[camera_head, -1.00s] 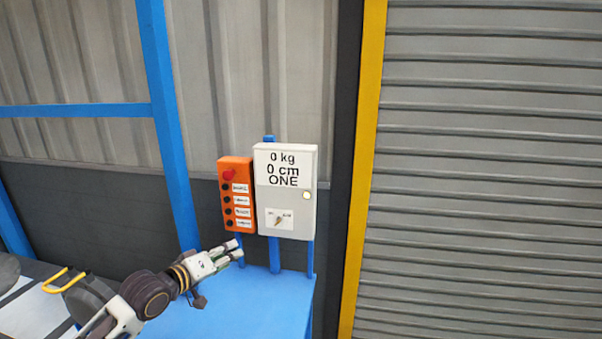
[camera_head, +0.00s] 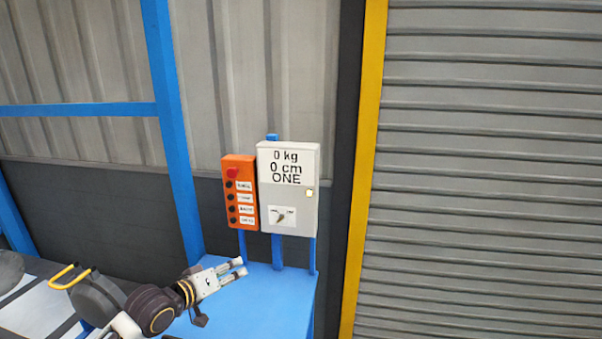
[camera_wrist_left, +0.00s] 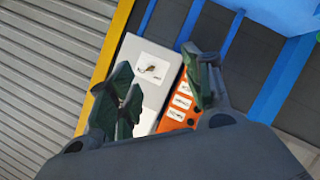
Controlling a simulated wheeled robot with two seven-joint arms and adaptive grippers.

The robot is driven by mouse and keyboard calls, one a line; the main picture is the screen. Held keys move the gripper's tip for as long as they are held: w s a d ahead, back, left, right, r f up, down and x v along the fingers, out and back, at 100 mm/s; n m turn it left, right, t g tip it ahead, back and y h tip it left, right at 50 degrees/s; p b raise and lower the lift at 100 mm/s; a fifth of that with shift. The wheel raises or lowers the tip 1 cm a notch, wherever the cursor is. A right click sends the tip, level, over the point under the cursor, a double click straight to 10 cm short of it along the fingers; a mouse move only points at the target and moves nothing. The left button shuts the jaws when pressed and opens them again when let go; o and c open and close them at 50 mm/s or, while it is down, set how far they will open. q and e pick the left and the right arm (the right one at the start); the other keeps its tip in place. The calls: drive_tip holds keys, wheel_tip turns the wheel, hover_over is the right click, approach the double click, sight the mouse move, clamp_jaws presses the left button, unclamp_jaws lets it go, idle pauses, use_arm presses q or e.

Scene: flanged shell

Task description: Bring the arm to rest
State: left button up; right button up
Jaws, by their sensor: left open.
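My left gripper (camera_head: 238,270) is open and empty, low in front of the control boxes and over the blue stand in the head view. In the left wrist view its two dark green fingers (camera_wrist_left: 165,92) stand apart with nothing between them held. Beyond the fingers, the white box (camera_wrist_left: 150,75) and the orange button box (camera_wrist_left: 178,108) show in part. My right gripper is not in view.
The orange button box (camera_head: 240,192) with a red button and the white display box (camera_head: 288,187), reading "0 kg 0 cm ONE", stand on blue posts. The blue stand top (camera_head: 262,305) is clear. A roller shutter (camera_head: 490,170) is at right.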

use_arm(q)
drive_tip(key=s+d+f+m+g+y, duration=0.1)
drive_tip(key=s+f+m+g+y, duration=0.25)
drive_tip(key=s+f, duration=1)
drive_tip(key=s+a+f+m+g+y, duration=0.1)
drive_tip(key=s+a+f+g, duration=0.15)
drive_tip(key=s, duration=0.55)
drive_tip(key=s+a+f+m+g+y, duration=0.1)
drive_tip(key=s+f+g+y, duration=0.2)
drive_tip(key=s, duration=0.4)
wheel_tip(320, 180, down, 36)
drive_tip(key=s+g+h+b, duration=0.1)
drive_tip(key=s+h+b, duration=0.1)
drive_tip(key=s, duration=0.1)
drive_tip(key=s+a+f+b, duration=0.1)
drive_tip(key=s+a+f, duration=0.1)
drive_tip(key=s+f, duration=0.8)
drive_tip(key=s+a+f+g+b, duration=0.1)
drive_tip(key=s+a+f, duration=0.1)
drive_tip(key=s+f, duration=0.9)
drive_tip(key=shift+s+a+f+y, duration=0.15)
drive_tip(key=shift+s+f+y, duration=0.2)
drive_tip(key=shift+s, duration=0.2)
